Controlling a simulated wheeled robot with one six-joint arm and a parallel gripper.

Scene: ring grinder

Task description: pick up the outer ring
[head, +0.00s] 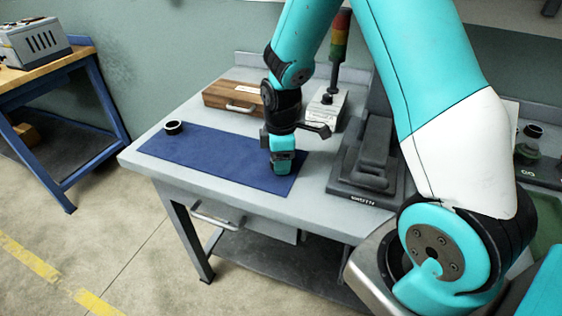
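A small dark ring (173,127) with a pale patch inside lies at the far left end of the blue mat (205,160); it looks like the outer ring. My gripper (281,170) points down over the right end of the mat, low near its surface and well to the right of the ring. The fingertips are small and partly merged with the gripper body, so I cannot tell whether they are open or shut. Anything directly under or behind the gripper is hidden.
A wooden box (232,96) with a handle stands behind the mat. The mat between ring and gripper is clear. A separate workbench (50,70) stands at left.

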